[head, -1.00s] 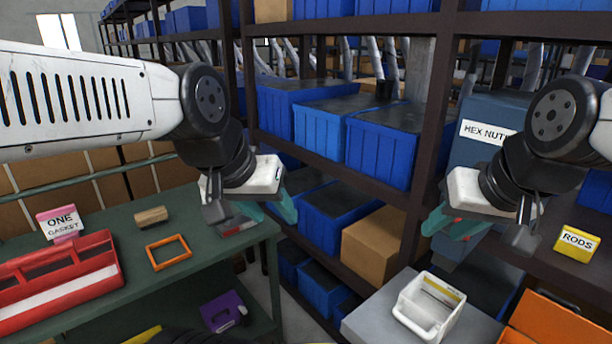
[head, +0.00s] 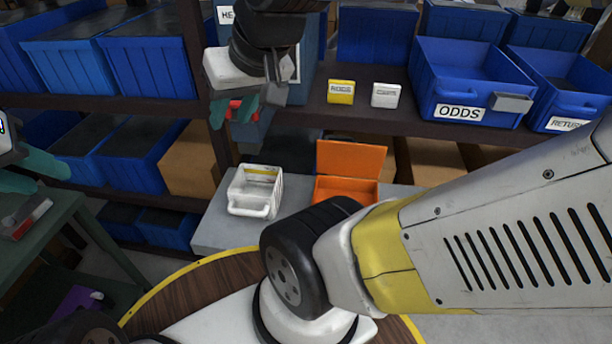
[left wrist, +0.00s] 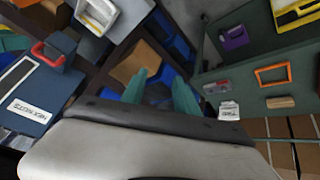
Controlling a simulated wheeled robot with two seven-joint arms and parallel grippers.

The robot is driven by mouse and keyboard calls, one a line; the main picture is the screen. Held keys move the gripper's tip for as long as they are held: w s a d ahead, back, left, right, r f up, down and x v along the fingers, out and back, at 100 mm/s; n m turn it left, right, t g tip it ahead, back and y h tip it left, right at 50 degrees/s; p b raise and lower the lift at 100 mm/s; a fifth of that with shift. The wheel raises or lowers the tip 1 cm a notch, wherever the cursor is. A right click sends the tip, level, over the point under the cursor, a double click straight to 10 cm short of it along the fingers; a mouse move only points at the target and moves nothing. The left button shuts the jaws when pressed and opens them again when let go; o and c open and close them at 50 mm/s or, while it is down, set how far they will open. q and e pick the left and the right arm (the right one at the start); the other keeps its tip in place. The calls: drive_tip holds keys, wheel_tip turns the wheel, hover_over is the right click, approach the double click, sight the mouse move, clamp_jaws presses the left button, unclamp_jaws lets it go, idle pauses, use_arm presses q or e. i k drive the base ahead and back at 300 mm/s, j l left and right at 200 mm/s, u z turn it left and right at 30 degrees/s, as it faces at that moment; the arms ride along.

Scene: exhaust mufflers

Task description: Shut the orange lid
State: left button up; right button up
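The orange lid (head: 351,158) stands raised at the back of an orange box (head: 322,190) on a grey surface in the head view. The box is open, and my right arm covers part of its front. My right gripper (head: 233,110) hangs to the left of the lid and higher in the picture, in front of a blue container with a red handle. Its teal fingers look apart with nothing held. My left gripper (head: 35,172) is at the far left edge of the head view, far from the lid. In the left wrist view its fingers (left wrist: 160,92) are apart and empty.
A white bin (head: 254,192) stands left of the orange box on the grey surface (head: 212,232). A shelf behind holds a yellow RODS label block (head: 341,92), a white block (head: 386,95) and a blue ODDS bin (head: 470,85). A green table (head: 40,240) stands at left.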

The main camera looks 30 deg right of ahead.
sight(335, 158)
drive_tip(key=z, duration=1.8)
